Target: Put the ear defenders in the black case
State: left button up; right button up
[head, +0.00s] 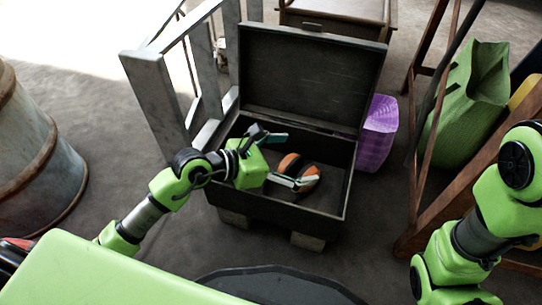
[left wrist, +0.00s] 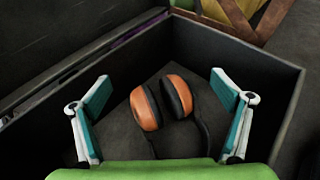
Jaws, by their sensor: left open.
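The black case (head: 230,189) stands open on the floor in the middle of the head view, its lid raised at the back. The orange and black ear defenders (head: 304,171) lie inside it on its floor. In the left wrist view the ear defenders (left wrist: 147,108) lie between and beyond my spread fingers, with the band partly hidden toward the gripper. My left gripper (head: 287,160) is open and empty, over the case's inside, its fingers apart from the ear defenders. The case wall (left wrist: 250,65) shows behind them. My right arm shows at the right, but its gripper is out of view.
A purple block (head: 378,133) stands right of the case. A green bag (head: 470,100) and wooden frame (head: 428,190) are farther right. A grey metal frame (head: 155,100) stands left of the case, and a large barrel (head: 35,150) at the far left.

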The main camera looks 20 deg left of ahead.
pick_arm(q)
jog(key=p+v, duration=0.4)
jog(key=v, duration=0.6)
jog(key=shift+r, duration=0.2)
